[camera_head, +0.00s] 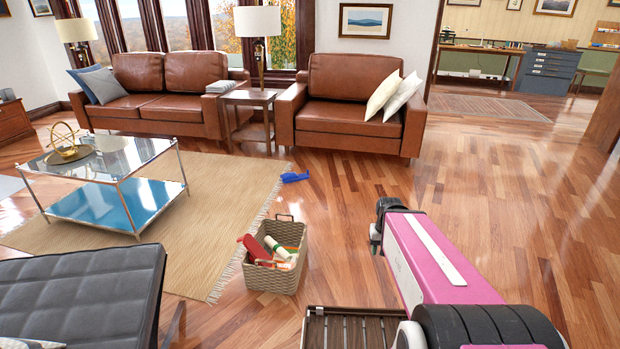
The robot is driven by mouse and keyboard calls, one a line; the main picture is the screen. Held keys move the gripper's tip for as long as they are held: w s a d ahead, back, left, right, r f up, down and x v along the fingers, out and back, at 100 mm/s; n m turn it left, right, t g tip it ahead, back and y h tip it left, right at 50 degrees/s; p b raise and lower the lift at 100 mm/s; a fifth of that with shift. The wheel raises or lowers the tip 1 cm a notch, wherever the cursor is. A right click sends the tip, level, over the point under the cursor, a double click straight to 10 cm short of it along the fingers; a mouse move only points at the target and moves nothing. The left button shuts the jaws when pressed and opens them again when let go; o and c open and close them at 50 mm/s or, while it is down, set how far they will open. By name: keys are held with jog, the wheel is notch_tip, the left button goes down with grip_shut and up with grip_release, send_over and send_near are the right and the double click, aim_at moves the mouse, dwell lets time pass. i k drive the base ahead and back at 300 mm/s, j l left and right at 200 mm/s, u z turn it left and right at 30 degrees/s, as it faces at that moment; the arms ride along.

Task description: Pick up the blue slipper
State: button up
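A small bright blue object (295,177), which looks like the blue slipper, lies on the wooden floor just off the right edge of the beige rug. It is in front of the side table and the single armchair. It is small in the picture, so its exact shape is hard to tell. My pink and black arm reaches up from the lower right, and its far end is well to the right of the blue object and nearer to me. No gripper fingers can be made out.
A woven basket (257,278) with rolled cloths stands on the floor nearer to me than the blue object. A glass coffee table (120,180) stands on the rug (215,190). A dark slatted wooden piece (340,330) is at the bottom. Open floor (480,170) lies to the right.

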aim_at(289, 177)
jog(key=i, duration=3)
jog(key=i+l+u, duration=0.2)
jog(key=i, duration=0.25)
jog(key=i+l+u, duration=0.2)
jog(key=i, duration=0.2)
jog(key=j, duration=0.1)
